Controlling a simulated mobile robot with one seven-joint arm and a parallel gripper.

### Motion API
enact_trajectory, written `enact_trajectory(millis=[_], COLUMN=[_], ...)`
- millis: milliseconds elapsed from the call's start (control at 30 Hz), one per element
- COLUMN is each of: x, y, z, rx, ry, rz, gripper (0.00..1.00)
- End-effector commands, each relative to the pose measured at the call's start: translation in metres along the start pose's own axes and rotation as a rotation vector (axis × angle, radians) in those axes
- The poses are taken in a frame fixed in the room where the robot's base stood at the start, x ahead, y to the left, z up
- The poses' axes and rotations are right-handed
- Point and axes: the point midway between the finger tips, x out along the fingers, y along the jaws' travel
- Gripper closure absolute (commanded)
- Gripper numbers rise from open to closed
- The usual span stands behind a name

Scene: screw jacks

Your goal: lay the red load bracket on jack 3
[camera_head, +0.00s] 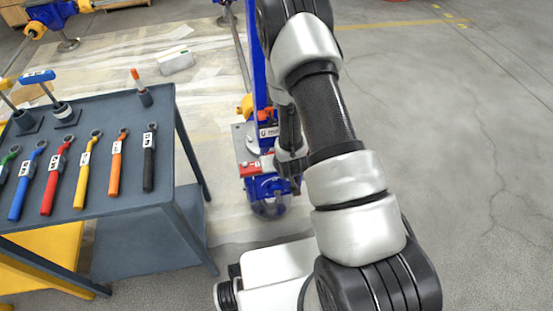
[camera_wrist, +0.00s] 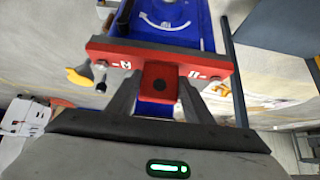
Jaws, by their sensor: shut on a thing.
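The red load bracket (camera_wrist: 210,64) is a flat red bar with white marks and a central block in the wrist view. The two fingers of my gripper (camera_wrist: 160,84) are shut on that block from both sides. Blue jack parts (camera_wrist: 185,22) show behind and below the bar; I cannot tell whether the bar touches them. In the head view the red bracket (camera_head: 250,169) shows at the left of my gripper (camera_head: 290,170), over a blue jack body (camera_head: 268,190). I cannot read a jack number, and my arm hides part of the jack.
A dark grey tool table (camera_head: 105,125) with several coloured wrenches stands close at the left. A blue post (camera_head: 256,55) rises behind my gripper. A white box (camera_head: 176,61) lies on the floor sheeting. The concrete floor at the right is clear.

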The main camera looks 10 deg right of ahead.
Motion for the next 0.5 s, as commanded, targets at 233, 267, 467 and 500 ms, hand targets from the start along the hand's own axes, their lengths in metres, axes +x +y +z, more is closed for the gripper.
enact_trajectory(millis=[233, 267, 467, 500], x=[0.0048, 0.0053, 0.0086, 0.0092], y=[0.0, 0.0, 0.0, 0.0], z=[0.0012, 0.0015, 0.0043, 0.0048], rx=[0.0, 0.0, 0.0, 0.0], ry=[0.007, 0.007, 0.007, 0.007], rz=[0.0, 0.0, 0.0, 0.0], gripper=[0.85, 0.85, 0.85, 0.85])
